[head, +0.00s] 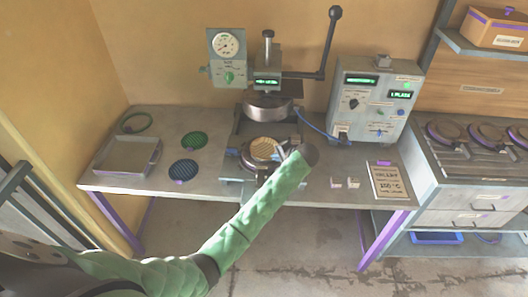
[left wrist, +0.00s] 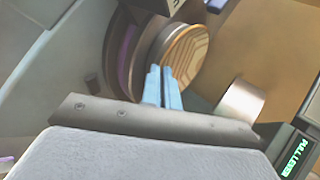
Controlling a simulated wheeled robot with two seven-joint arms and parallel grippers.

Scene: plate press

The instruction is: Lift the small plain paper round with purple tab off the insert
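A tan, line-patterned round face (head: 264,149) sits in the press's lower seat. It also shows in the left wrist view as a tan disc (left wrist: 188,56) with wavy ridges. I cannot make out a separate plain paper round or its purple tab on it. My left gripper (head: 281,151) reaches the right front edge of this disc. Its pale blue fingers (left wrist: 161,71) are close together, with a narrow gap, their tips at the disc's rim. I cannot tell whether anything thin is between them. My right gripper is not in view.
The press head (head: 268,104) hangs above the seat, with a long lever (head: 329,45). A control box (head: 371,100) stands to the right. A grey tray (head: 128,156), green disc (head: 193,141) and dark blue disc (head: 184,170) lie left. A card (head: 388,181) lies right.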

